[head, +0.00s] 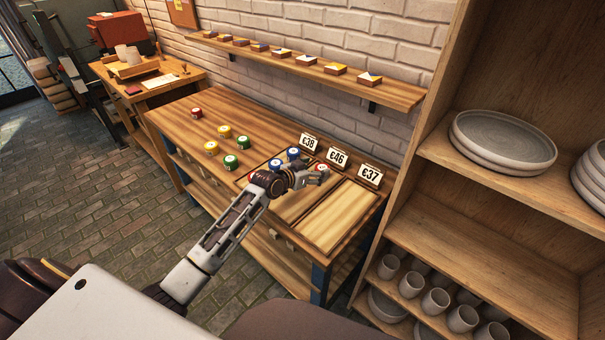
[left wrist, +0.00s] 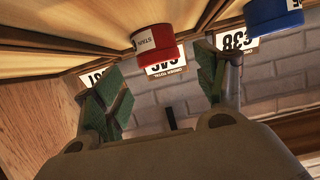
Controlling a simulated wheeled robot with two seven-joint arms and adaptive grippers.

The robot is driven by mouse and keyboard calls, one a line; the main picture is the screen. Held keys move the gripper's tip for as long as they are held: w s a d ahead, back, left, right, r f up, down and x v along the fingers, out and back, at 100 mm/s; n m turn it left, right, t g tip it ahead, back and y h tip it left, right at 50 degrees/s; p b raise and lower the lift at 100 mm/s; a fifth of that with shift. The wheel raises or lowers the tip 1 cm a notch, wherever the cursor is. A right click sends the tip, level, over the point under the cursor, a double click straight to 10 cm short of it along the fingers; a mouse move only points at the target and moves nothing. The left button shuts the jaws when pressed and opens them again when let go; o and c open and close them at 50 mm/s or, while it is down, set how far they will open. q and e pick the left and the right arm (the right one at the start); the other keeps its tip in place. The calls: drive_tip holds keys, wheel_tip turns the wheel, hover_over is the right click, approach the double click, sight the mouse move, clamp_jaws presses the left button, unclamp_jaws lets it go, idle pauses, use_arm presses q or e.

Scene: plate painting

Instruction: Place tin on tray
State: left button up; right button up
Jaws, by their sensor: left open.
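A red tin (head: 323,168) stands near the front of my left gripper (head: 312,178), by the middle tray (head: 292,205). In the left wrist view, which is upside down, the red tin (left wrist: 155,43) appears upright on a wooden surface. It shows between the two green-padded fingers of my left gripper (left wrist: 160,88), with gaps on both sides. The gripper is open and grips nothing. Blue tins (head: 293,154) sit on the left tray. One blue tin (left wrist: 272,14) is also at the left wrist view's right edge. The right tray (head: 337,215) is bare. My right gripper is out of view.
Price signs (head: 338,158) stand behind the trays. Yellow tins (head: 211,148), green tins (head: 231,162) and a red tin (head: 197,113) stand on the table's left part. A wooden rack (head: 470,225) with plates and cups rises at the right. A wall shelf (head: 300,66) runs behind.

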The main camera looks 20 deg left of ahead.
use_arm(q)
drive_tip(key=shift+s+a+r, duration=0.15)
drive_tip(key=shift+s+r, duration=0.05)
drive_tip(key=shift+s, duration=0.25)
drive_tip(key=v, duration=0.2)
drive_tip(key=shift+s+a+r, duration=0.1)
drive_tip(key=shift+s, duration=0.15)
drive_tip(key=shift+v, duration=1.25)
drive_tip(key=shift+s, duration=0.15)
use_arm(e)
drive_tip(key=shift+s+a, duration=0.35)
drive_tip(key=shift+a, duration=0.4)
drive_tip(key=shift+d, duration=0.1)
